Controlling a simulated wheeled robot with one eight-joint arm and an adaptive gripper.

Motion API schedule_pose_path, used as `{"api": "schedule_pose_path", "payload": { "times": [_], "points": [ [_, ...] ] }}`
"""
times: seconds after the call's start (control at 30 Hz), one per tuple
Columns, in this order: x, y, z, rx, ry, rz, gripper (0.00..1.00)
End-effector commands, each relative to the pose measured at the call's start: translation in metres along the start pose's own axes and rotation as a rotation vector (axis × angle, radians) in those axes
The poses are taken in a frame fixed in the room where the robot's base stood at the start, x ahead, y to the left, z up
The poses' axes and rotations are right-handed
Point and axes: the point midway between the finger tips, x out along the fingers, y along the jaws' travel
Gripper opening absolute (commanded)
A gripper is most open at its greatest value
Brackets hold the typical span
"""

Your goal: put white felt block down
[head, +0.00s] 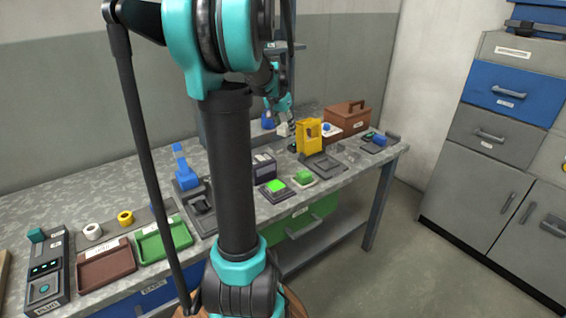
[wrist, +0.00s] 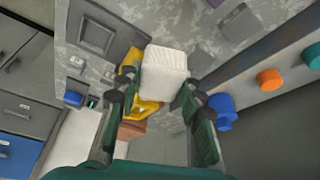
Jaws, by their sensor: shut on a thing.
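The white felt block (wrist: 164,75) is held between the two fingers of my gripper (wrist: 157,98) in the wrist view. In the head view the block (head: 283,129) shows small and pale below my gripper (head: 279,113), over the back part of the workbench (head: 345,160). My gripper is shut on the block, left of the yellow stand (head: 309,137). Whether the block touches anything below it cannot be told. My arm hides part of the bench in the head view.
A brown box (head: 346,117) stands at the bench's back right. A dark square plate (head: 324,164) lies in front of the yellow stand. A green block (head: 304,176) and a lit green device (head: 275,187) are near the front edge. Grey cabinets (head: 490,160) stand to the right.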

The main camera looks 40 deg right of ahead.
Motion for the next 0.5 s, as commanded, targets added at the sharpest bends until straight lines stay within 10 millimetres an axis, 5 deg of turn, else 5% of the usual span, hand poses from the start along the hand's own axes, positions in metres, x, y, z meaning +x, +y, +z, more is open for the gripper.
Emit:
{"api": "schedule_pose_path", "payload": {
  "times": [0.3, 0.5],
  "points": [
    [0.072, 0.0, 0.029, 0.0, 0.0, 0.0, 0.1],
    [0.101, 0.0, 0.041, 0.0, 0.0, 0.0, 0.1]
  ]
}}
